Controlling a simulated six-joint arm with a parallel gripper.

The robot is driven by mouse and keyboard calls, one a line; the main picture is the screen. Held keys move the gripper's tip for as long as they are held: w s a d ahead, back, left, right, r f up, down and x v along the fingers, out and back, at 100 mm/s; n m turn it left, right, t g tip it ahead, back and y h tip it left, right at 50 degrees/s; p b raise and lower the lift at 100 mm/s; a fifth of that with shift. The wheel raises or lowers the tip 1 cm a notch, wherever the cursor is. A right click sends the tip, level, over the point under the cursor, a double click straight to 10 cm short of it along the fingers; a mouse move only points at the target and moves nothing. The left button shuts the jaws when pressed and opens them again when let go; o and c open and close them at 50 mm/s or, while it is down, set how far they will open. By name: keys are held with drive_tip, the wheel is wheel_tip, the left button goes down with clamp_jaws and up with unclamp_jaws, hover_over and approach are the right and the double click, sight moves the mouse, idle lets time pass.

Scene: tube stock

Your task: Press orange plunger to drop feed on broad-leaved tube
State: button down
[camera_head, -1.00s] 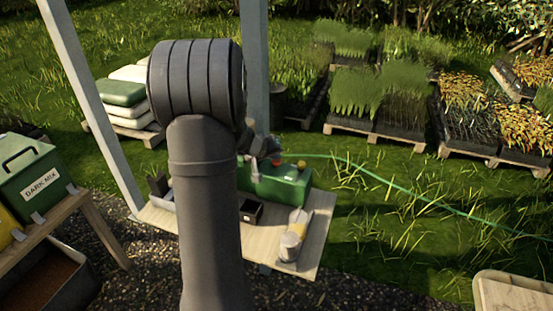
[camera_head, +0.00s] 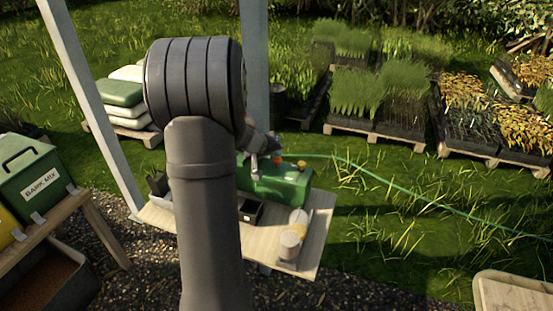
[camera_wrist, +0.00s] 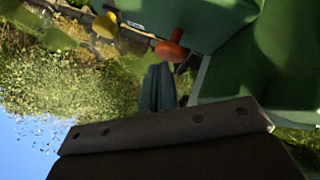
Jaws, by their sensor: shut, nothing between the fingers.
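A green dispenser box (camera_head: 275,187) stands on the wooden bench, with an orange-red plunger (camera_head: 278,158) and a yellow plunger (camera_head: 302,164) on top. In the wrist view the orange-red plunger (camera_wrist: 172,48) is near and just beyond my fingertips, slightly right, and the yellow plunger (camera_wrist: 104,25) is farther left. My gripper (camera_head: 254,172) is at the box's left end, left of the orange-red plunger and apart from it. Its fingers are shut and empty in the wrist view (camera_wrist: 157,70). A small potted plant (camera_head: 158,184) stands left of my arm; I cannot tell its leaf type.
A small black container (camera_head: 250,211) and a pale cylinder (camera_head: 290,246) sit on the bench (camera_head: 318,225). A post (camera_head: 255,60) rises behind my arm. A green hose (camera_head: 390,185) runs right across the grass. The left table holds a green bin (camera_head: 38,180).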

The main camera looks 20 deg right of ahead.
sight(274, 160)
drive_tip(key=shift+r, duration=0.45)
drive_tip(key=shift+r, duration=2.5)
drive_tip(key=shift+r, duration=0.1)
idle(0.5)
wheel_tip(274, 160, up, 4)
drive_tip(key=shift+f, duration=0.2)
drive_tip(key=shift+f, duration=4.45)
drive_tip(key=shift+f, duration=0.1)
